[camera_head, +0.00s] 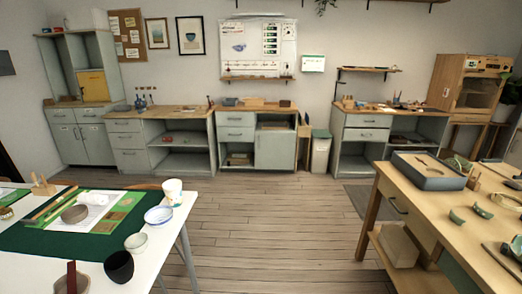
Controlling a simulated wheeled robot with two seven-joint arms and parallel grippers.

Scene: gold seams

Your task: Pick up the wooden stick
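Neither of my grippers shows in the head view. Several thin wooden pieces are in sight, and I cannot tell which one is the wooden stick. Long wooden strips (50,205) lie on the green mat (35,240) on the white table at the left. A dark, long stick-like piece (502,262) lies near the right edge of the wooden table (440,213).
On the white table stand a grey bowl (75,214), a black cup (119,267), a white cup (173,190) and a blue-rimmed bowl (158,215). Green bowl shards (457,216) lie on the wooden table. The plank floor (270,225) between the tables is clear. Cabinets (240,140) line the back wall.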

